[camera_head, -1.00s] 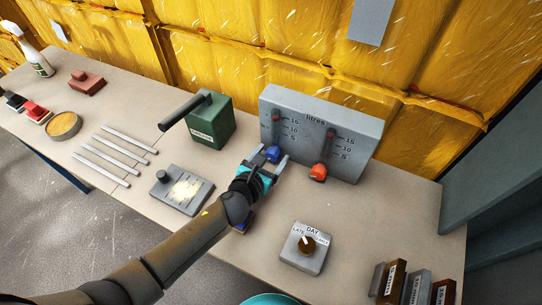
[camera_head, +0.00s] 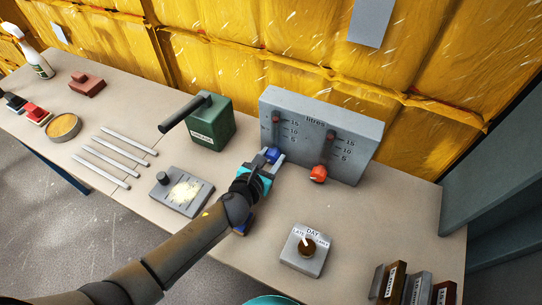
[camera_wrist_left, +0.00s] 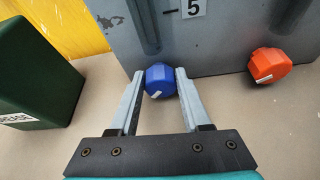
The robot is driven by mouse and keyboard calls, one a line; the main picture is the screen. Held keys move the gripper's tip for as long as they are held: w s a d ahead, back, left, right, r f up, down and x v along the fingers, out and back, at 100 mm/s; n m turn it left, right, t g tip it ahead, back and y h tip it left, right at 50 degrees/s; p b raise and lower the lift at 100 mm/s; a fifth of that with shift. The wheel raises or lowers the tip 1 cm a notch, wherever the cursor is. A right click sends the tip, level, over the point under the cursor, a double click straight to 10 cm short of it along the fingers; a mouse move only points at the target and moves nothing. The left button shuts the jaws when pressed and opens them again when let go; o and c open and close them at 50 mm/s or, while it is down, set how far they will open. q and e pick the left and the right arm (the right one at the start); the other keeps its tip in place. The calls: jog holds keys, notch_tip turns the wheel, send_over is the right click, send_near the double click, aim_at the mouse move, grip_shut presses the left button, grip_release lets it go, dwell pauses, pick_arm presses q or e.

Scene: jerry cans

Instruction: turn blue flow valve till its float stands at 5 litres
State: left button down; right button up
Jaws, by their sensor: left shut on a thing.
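The grey flow panel (camera_head: 352,130) stands upright at the back of the table, marked "litres" with two slotted scales. The blue valve (camera_head: 272,155) sits low on its left side, under the left scale; it also shows in the left wrist view (camera_wrist_left: 160,80). A red float (camera_head: 276,119) stands near the 15 mark of the left scale. My left gripper (camera_head: 272,158) is shut on the blue valve, with one finger on each side of it in the left wrist view (camera_wrist_left: 160,84).
An orange-red valve (camera_head: 318,173) sits just right of the blue one, under the right scale. A green can (camera_head: 210,124) stands to the left. A grey dial box (camera_head: 304,250) is in front, with several labelled blocks (camera_head: 415,286) at right.

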dwell(0.4)
pick_arm(q)
jog(key=shift+a+n+g+h+p, duration=0.15)
jog(key=shift+n+g+h+p, duration=0.2)
jog(key=shift+n+h, duration=0.45)
jog(key=shift+a+n, duration=0.1)
jog(key=shift+n, duration=0.5)
jog(key=shift+w+f+n+h+b, duration=0.1)
jog(key=shift+n+h+b, duration=0.3)
jog(key=shift+n+h, duration=0.35)
jog(key=shift+a+n, duration=0.1)
jog(key=shift+n, duration=0.15)
jog(key=shift+c, duration=1.8)
grip_release()
